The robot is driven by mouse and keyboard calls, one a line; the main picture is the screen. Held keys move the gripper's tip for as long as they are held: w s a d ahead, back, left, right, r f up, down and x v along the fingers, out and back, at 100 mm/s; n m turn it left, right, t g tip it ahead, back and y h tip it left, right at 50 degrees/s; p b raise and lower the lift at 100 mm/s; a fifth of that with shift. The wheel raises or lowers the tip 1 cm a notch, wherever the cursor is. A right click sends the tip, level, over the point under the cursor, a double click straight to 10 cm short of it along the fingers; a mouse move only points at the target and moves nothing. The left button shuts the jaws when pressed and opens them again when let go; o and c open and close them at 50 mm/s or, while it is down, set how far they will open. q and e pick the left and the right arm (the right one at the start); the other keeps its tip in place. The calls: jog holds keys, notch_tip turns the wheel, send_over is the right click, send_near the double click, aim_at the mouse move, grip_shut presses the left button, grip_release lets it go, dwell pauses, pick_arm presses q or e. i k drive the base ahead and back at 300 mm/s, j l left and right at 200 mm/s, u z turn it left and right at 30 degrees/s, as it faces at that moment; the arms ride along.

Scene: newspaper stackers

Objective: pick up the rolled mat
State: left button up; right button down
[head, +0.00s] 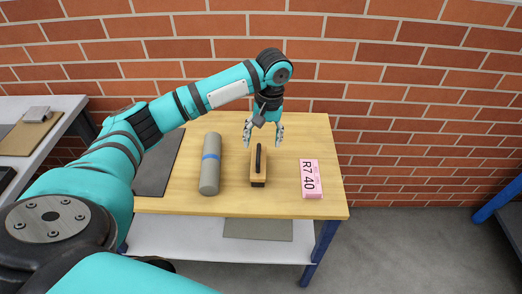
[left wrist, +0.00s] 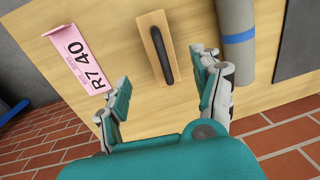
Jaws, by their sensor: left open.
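The rolled mat (head: 210,172) is a grey cylinder with a blue band. It lies on the wooden tabletop (head: 285,200), left of the middle. It also shows at the upper right of the left wrist view (left wrist: 236,38), partly cut off by the frame's top edge. My left gripper (head: 264,137) is open and empty over the far part of the table, right of the mat. In the left wrist view its spread fingers (left wrist: 165,88) point towards a wooden block with a black handle, with the mat just beyond the right finger. My right gripper is not in view.
The wooden block with a black handle (head: 258,168) stands between the mat and a pink box marked R740 (head: 311,180). A dark flat sheet (head: 158,165) lies left of the mat. A brick wall (head: 400,100) stands behind the table. A white side table (head: 65,107) is at left.

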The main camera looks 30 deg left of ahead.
aim_at(209, 184)
jog(key=u, duration=1.5)
